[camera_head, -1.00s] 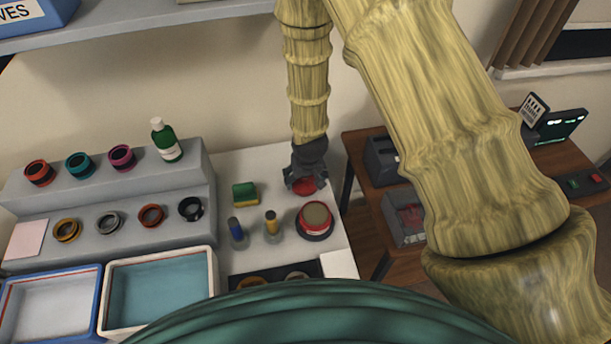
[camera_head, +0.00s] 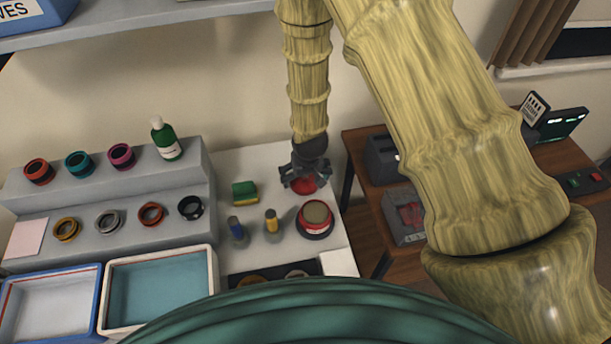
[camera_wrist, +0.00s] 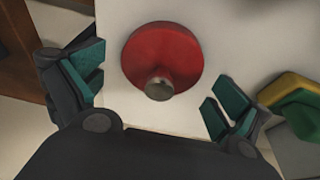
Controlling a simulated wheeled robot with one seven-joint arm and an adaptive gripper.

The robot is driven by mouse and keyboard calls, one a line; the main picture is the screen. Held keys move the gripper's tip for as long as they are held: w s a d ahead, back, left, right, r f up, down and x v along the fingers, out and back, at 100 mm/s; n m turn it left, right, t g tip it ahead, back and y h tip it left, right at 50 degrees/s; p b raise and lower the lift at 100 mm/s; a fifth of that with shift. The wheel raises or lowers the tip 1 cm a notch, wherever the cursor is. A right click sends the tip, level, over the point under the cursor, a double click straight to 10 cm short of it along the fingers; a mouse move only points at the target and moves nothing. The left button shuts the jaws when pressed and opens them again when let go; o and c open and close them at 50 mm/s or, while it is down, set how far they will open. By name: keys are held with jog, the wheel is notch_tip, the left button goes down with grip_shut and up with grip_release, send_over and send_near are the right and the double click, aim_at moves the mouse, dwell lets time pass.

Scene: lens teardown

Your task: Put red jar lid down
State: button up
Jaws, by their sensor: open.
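The red jar lid (camera_wrist: 155,50) lies on the white tabletop in the wrist view, a round red disc with a small metallic knob. My gripper (camera_wrist: 155,100) is open, its teal-padded fingers spread apart on either side of the lid and clear of it. In the head view the lid (camera_head: 304,185) shows partly below my gripper (camera_head: 304,180), near the table's back right.
A green and yellow sponge (camera_head: 244,193) lies to the left, also seen in the wrist view (camera_wrist: 292,95). Blue (camera_head: 237,231) and yellow-topped (camera_head: 271,224) small tools stand nearby. A grey stepped rack (camera_head: 130,200) holds several rings; a cream-rimmed tray (camera_head: 213,270) is in front.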

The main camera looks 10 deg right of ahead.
aim_at(307, 188)
jog(key=b+v, duration=0.3)
jog(key=v, duration=0.9)
dwell(0.6)
